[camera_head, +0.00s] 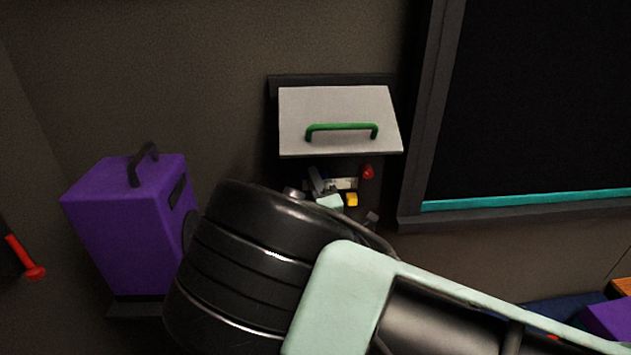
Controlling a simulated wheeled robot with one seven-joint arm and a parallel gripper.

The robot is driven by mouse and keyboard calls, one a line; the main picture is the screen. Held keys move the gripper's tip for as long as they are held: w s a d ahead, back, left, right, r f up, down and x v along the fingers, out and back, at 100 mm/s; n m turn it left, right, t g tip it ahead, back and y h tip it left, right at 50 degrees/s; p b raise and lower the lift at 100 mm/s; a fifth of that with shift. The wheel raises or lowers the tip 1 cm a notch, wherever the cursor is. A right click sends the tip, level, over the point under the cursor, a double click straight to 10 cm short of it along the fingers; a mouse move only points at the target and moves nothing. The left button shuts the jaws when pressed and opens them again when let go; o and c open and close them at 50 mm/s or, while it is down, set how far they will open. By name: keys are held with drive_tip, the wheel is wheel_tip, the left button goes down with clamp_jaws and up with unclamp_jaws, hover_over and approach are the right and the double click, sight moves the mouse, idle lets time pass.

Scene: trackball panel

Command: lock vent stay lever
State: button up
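A pale grey vent flap (340,108) with a green bar handle (342,128) hangs on a dark frame on the wall, at the picture's upper middle. Its lower edge is tilted out from the wall. Below it are a small red knob (368,171) and a small yellow piece (351,199). I cannot tell which of these, if either, is the stay lever. My gripper (330,184) is just under the flap, left of the red knob, mostly hidden behind my own black wrist. Its fingers are too small and covered to tell open from shut, or whether they touch anything.
A purple box (125,225) with a dark top handle stands at left. A red lever-like part (25,257) is at the far left edge. A large dark framed panel with a teal strip (520,200) fills the right. Purple and orange objects lie at lower right.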

drive_tip(key=shift+c, duration=0.3)
clamp_jaws()
